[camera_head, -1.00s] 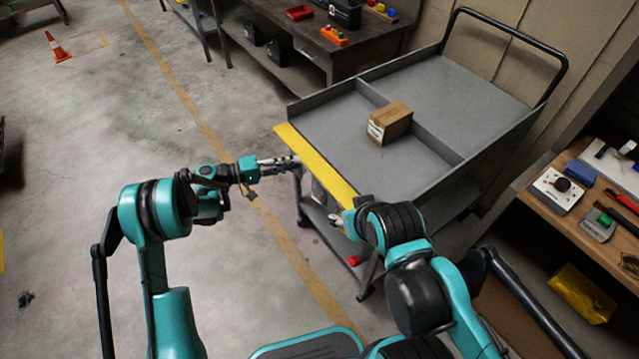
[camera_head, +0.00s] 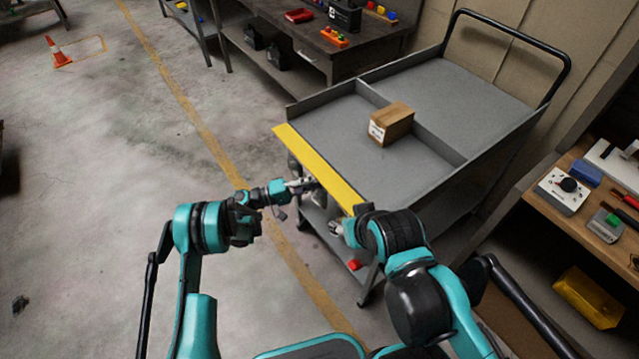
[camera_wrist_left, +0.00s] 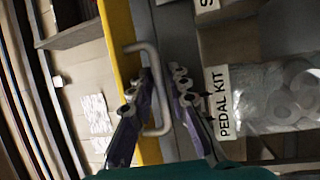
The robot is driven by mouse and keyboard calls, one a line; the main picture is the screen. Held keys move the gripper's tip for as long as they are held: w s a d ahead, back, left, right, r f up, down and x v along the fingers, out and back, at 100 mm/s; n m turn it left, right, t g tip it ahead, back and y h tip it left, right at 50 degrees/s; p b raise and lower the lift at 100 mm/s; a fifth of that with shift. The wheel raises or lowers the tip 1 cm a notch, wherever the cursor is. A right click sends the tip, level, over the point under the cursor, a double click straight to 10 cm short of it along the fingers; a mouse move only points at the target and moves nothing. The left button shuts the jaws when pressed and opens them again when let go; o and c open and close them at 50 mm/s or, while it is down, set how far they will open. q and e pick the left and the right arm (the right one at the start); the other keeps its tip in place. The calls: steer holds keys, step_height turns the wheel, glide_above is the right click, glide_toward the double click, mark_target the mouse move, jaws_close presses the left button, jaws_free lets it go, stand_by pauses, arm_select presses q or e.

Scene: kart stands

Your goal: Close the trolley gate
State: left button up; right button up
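The grey trolley (camera_head: 440,95) stands ahead of me. Its yellow gate (camera_head: 318,168) runs along the trolley's near-left end, with its broad face showing from above; I cannot tell its exact tilt. In the left wrist view the gate is a yellow strip (camera_wrist_left: 118,35) with a grey U-shaped handle (camera_wrist_left: 151,62). My left gripper (camera_head: 308,184) is at the gate's outer side, under its edge. In the left wrist view its fingers (camera_wrist_left: 160,108) are apart, one on each side of the handle's bar. My right gripper (camera_head: 338,228) is near the gate's near end, partly hidden by my right arm.
A cardboard box (camera_head: 390,124) sits on the trolley's top deck by a divider. A dark workbench (camera_head: 300,45) stands behind, and a wooden bench (camera_head: 590,215) is close on the right.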

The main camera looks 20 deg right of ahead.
arm_select(q)
steer(key=shift+d, duration=0.15)
jaws_close()
